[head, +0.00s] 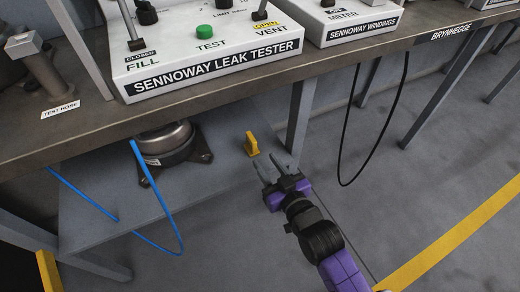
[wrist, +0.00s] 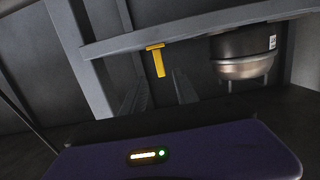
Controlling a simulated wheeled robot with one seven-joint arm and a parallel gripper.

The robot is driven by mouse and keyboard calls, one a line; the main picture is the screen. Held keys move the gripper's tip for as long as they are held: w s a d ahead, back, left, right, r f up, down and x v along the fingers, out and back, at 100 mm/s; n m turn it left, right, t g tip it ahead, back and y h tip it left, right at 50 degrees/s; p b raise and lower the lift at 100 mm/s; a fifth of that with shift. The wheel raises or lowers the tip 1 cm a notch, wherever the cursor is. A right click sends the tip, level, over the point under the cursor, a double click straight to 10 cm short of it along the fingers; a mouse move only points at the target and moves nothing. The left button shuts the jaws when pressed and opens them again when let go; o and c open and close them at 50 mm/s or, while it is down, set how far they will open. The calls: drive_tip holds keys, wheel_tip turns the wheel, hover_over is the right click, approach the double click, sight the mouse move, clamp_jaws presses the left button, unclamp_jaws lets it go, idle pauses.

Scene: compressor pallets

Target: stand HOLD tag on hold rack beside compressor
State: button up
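The yellow tag (head: 251,145) stands upright on the grey lower shelf (head: 225,190) under the bench, to the right of the compressor (head: 168,143). No lettering on it is readable. My gripper (head: 277,165) is open and empty, close to the tag on its near right side, with a gap between. The wrist view appears upside down: the tag (wrist: 158,62) shows as a T shape beyond and roughly between my two grey fingertips (wrist: 156,92). The compressor (wrist: 245,62) is to its right there, its dark body carrying a white label.
The bench top (head: 70,125) overhangs the shelf and carries the leak tester (head: 205,45). A bench leg (head: 300,120) stands just behind my gripper. A blue hose (head: 160,240) loops off the shelf front. A black cable (head: 345,150) hangs at right. The floor at right is open.

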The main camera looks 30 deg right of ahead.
drive_tip(key=shift+s+r, duration=0.15)
drive_tip(key=shift+s, duration=0.65)
drive_tip(key=s, duration=1.6)
drive_tip(key=s+r, duration=0.4)
drive_tip(key=s, duration=0.4)
drive_tip(key=s+r+g, duration=0.1)
drive_tip(key=s+r, duration=0.3)
drive_tip(key=s, duration=0.3)
drive_tip(key=shift+s+a+r, duration=0.35)
drive_tip(key=shift+s+r, duration=0.05)
drive_tip(key=shift+r, duration=0.1)
